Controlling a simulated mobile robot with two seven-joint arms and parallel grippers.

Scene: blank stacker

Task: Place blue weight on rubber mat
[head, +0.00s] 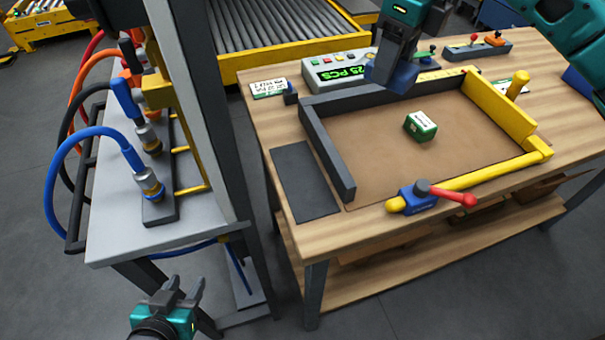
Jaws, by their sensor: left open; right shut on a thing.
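The blue weight (381,76) shows as a dark blue block at the lower end of my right gripper (396,66). The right gripper is shut on it and holds it over the far side of the framed board, partly hiding it. The rubber mat (304,182) is a flat dark rectangle on the left part of the wooden table, bare on top. The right gripper is above and to the right of the mat. My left gripper (183,291) is open and empty at the bottom left, beyond the table's near left corner.
A frame with dark walls (328,152) and yellow bars (470,178) encloses a brown board with a green block (420,127). A blue clamp with a red lever (440,193) sits on the near bar. A counter display (340,72) stands behind. A hose rack (160,205) is left.

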